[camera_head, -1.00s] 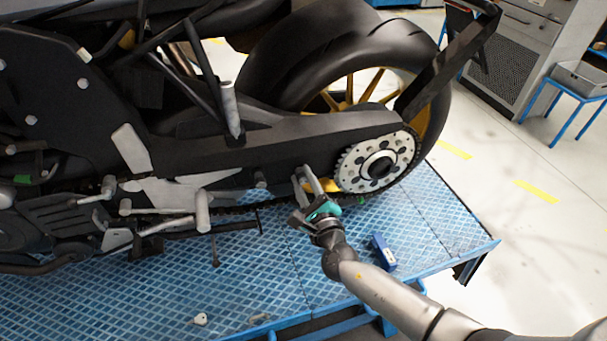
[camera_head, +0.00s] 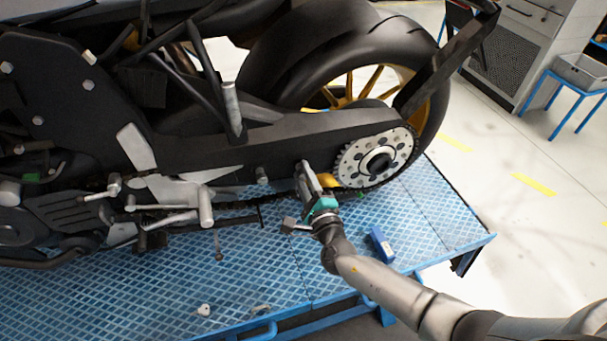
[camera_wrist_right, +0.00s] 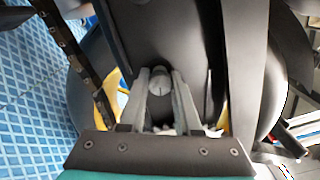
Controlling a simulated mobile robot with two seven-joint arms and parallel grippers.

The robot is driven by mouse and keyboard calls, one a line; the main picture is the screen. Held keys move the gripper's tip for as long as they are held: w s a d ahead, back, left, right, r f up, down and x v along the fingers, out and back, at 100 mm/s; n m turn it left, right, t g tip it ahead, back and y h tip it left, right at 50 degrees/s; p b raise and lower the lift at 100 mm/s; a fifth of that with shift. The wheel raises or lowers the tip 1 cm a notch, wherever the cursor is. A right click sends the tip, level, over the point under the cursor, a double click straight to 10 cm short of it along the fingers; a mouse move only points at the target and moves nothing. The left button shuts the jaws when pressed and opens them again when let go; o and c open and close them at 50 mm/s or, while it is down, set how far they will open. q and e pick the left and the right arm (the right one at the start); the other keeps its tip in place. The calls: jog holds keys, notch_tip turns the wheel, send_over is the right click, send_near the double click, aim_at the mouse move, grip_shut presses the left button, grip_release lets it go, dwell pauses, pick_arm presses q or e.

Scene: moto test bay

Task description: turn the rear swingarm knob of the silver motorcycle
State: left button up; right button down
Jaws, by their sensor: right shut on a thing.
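The silver motorcycle's rear end, with its dark swingarm (camera_head: 250,143), stands on the blue ramp. My right gripper (camera_head: 304,168) is at the lower edge of the swingarm, just left of the perforated rear sprocket (camera_head: 352,160). In the right wrist view, a small round grey knob (camera_wrist_right: 160,82) sits between the fingertips of my right gripper (camera_wrist_right: 161,76), which is shut on it. The fingers cover the knob in the head view. My left gripper is not in view.
The chain (camera_wrist_right: 75,45) runs close beside the right gripper. A blue block (camera_head: 381,243) lies on the blue ramp (camera_head: 270,270), near the right forearm. The rear tyre (camera_head: 310,60) is behind the swingarm. Pale floor (camera_head: 520,260) is open at the right.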

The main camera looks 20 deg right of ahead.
jog(key=c, duration=0.6)
grip_release()
jog(key=shift+s, duration=0.1)
jog(key=s, duration=1.5)
jog(key=shift+d, duration=0.3)
